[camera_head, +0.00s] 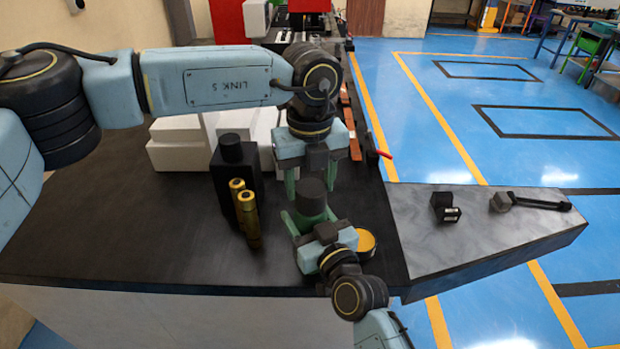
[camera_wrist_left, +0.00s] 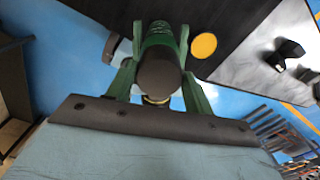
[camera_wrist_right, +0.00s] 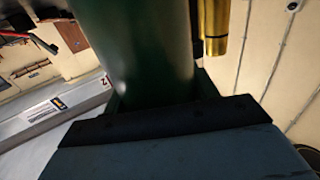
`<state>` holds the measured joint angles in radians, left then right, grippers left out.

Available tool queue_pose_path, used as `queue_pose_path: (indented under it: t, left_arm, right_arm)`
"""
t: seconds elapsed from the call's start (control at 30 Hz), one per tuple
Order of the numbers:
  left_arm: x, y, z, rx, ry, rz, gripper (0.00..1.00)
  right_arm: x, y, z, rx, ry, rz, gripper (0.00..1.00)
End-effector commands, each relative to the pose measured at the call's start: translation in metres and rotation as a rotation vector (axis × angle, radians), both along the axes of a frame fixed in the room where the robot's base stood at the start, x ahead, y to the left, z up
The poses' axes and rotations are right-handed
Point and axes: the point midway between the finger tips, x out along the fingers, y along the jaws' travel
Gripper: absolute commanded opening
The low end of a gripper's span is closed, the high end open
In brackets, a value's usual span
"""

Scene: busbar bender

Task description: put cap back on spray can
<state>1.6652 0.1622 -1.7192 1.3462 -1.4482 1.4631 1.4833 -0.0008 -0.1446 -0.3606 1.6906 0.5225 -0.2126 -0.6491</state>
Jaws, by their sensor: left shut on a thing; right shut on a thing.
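The dark grey cap (camera_head: 311,188) sits between the fingers of my left gripper (camera_head: 311,178), which points down and is shut on it. The cap also shows in the left wrist view (camera_wrist_left: 159,75). The green spray can (camera_head: 311,209) stands directly under the cap, roughly in line with it. My right gripper (camera_head: 312,222) is shut on the can's body from the front. The can fills much of the right wrist view (camera_wrist_right: 135,50). The cap hides the can's top, so I cannot tell whether the cap touches it or is seated.
Brass cylinders (camera_head: 248,216) and a black bottle-like object (camera_head: 231,149) stand left of the can. A yellow-topped round item (camera_head: 365,241) is close at the right. White blocks (camera_head: 175,152) lie behind. A small black device (camera_head: 445,208) is on the grey surface.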

Motion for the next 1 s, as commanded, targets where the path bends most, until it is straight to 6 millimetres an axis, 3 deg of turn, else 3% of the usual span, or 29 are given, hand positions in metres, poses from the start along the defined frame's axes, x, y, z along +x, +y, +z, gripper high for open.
queue_pose_path:
  t: [0.57,0.6,0.73,1.0]
  left_arm:
    - [0.000,0.000,-0.012,-0.001,0.000,0.000,0.28]
    - [0.000,0.000,-0.011,-0.001,-0.001,0.000,0.57]
    - [0.000,0.000,-0.011,0.000,0.000,0.000,0.74]
    - [0.000,0.000,-0.011,0.000,0.000,0.000,0.77]
  right_arm:
    - [0.000,0.000,0.000,0.000,0.001,0.000,0.17]
    - [0.000,0.000,0.000,0.000,0.001,0.000,0.17]
    - [0.000,0.000,0.000,0.000,0.001,0.000,0.17]
    - [0.000,0.000,0.000,0.000,0.001,0.000,0.17]
